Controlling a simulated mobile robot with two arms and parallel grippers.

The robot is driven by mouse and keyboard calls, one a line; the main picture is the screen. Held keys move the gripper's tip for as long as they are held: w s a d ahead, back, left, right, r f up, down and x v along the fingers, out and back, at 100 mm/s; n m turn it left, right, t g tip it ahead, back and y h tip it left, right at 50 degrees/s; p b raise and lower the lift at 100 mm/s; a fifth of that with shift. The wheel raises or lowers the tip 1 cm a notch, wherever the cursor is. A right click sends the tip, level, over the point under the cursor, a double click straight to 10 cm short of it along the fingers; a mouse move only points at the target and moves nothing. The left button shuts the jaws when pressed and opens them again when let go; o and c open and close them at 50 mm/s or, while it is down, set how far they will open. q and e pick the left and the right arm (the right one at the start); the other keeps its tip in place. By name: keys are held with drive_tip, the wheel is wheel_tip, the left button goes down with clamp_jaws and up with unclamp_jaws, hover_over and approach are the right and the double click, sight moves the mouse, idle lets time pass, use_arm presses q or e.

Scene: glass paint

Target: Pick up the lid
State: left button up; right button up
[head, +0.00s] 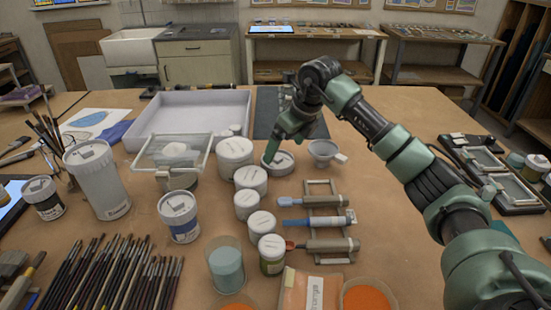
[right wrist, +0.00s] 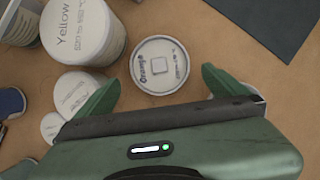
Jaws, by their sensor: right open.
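The lid (right wrist: 158,66) is a round white disc with a small square knob and "Orange" written on it. It lies flat in the right wrist view, between and just beyond the two green fingertips of my right gripper (right wrist: 160,78). In the head view the lid (head: 278,164) lies on the table right of the white jars, partly under my right gripper (head: 279,150). The gripper is open and empty, pointing down over the lid. My left gripper is not in view.
A white "Yellow" jar (right wrist: 84,30) stands close left of the lid, with a row of smaller white-lidded jars (head: 250,179) toward the front. A grey funnel-like cup (head: 322,151) stands right of it. A white tray (head: 188,113) lies behind left.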

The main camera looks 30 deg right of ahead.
sight(278, 158)
drive_tip(key=x, duration=0.2)
drive_tip(key=p+x, duration=0.1)
drive_tip(key=x, duration=0.1)
drive_tip(key=shift+w+a+f, duration=0.15)
drive_tip(key=shift+w+f, duration=0.05)
drive_tip(key=shift+w, duration=0.2)
drive_tip(key=shift+w+f, duration=0.1)
drive_tip(key=shift+f, duration=0.1)
drive_tip(key=c, duration=1.1)
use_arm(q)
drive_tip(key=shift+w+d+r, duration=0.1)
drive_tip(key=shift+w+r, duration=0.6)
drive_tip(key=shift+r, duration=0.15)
use_arm(e)
drive_tip(key=shift+r, duration=0.1)
